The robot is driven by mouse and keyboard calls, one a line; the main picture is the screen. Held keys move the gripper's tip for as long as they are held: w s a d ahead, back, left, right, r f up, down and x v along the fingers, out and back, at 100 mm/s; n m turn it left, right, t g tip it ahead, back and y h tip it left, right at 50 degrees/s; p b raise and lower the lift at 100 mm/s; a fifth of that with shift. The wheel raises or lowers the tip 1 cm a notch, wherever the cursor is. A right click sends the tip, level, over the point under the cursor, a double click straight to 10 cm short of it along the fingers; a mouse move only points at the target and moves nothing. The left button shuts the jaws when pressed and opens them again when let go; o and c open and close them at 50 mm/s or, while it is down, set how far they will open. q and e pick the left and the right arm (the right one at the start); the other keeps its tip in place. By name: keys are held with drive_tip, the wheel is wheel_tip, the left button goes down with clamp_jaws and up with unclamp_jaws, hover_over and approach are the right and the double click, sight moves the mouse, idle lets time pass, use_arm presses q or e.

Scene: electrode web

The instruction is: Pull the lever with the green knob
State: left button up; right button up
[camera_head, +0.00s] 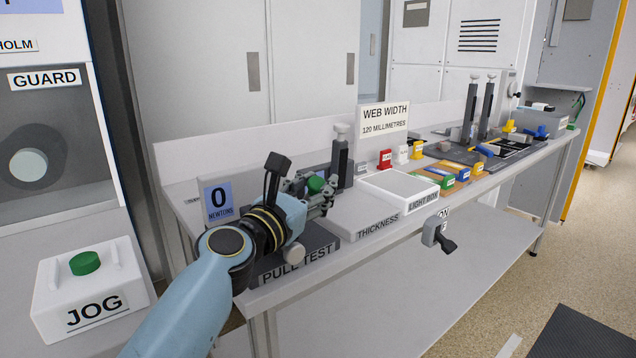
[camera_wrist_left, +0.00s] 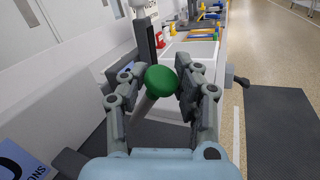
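The lever's green knob (camera_head: 316,184) shows at the PULL TEST station, partly hidden by my left gripper (camera_head: 322,198). In the left wrist view the round green knob (camera_wrist_left: 161,80) tops a tilted pale lever rod (camera_wrist_left: 143,108), which runs down to the left. My left gripper (camera_wrist_left: 157,78) is open, with one finger on each side of the knob. The right finger looks very close to the knob; I cannot tell whether it touches. A small gap shows on the left side. My right gripper is in neither view.
The PULL TEST base (camera_head: 300,256) is beside the THICKNESS block (camera_head: 378,222) and the light box (camera_head: 402,188). A dark post (camera_head: 340,160) rises behind the gripper. A 0 NEWTONS display (camera_head: 219,201) stands left. A JOG box (camera_head: 88,290) with a green button is farther left.

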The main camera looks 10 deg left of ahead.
use_arm(q)
drive_tip(key=o, duration=0.4)
drive_tip(key=shift+s+a+r, duration=0.1)
drive_tip(key=shift+a+r, duration=0.05)
drive_tip(key=shift+r, duration=0.05)
drive_tip(key=shift+s, duration=0.15)
drive_tip(key=v, duration=1.1)
drive_tip(key=shift+s, duration=0.2)
drive_tip(key=shift+f, duration=0.1)
